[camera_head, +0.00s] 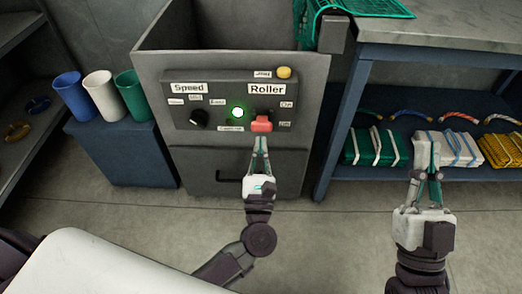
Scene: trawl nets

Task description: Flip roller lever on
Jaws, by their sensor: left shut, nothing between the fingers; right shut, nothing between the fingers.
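The red roller lever (261,125) is on the right part of the dark control panel (215,122), under the "Roller" label (267,89). Its red end sits low, about level with the lower label at its right and below the "On" label (287,104). My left gripper (262,141) is shut and empty, with its fingertips just below the lever; I cannot tell whether they touch it. My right gripper (426,146) is shut and empty, well to the right, in front of the blue shelf.
The panel also has a black speed knob (199,117), a lit green light (238,112) and a yellow button (284,72). Three cups stand on a blue box (124,153) at left. The blue shelf (345,125) at right holds bundled nets. Grey floor is open below.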

